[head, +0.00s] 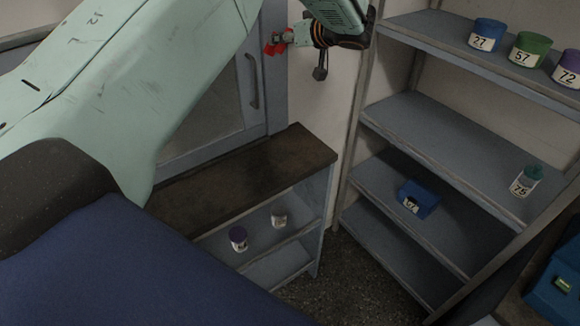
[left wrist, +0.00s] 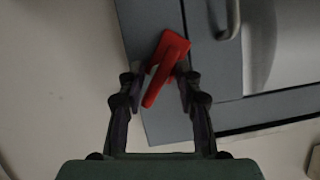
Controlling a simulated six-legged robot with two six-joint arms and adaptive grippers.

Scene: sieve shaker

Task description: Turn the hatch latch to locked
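The hatch latch is a red handle (left wrist: 167,66) on the grey-blue frame of the hatch. In the left wrist view it is tilted, its lower end leaning left. In the head view the red latch (head: 272,48) shows small at the right side of the grey-blue hatch door (head: 215,112). My left gripper (left wrist: 162,77) has its two fingers apart, one on each side of the latch, with small gaps seeming to remain. In the head view my left gripper (head: 287,40) reaches the latch from the right. My right gripper is in neither view.
A curved door handle (head: 250,80) is just below the latch. A dark-topped cabinet (head: 290,150) with small jars stands beneath. A grey shelf rack (head: 440,125) on the right holds labelled jars and a blue bin (head: 418,198). Open floor lies between them.

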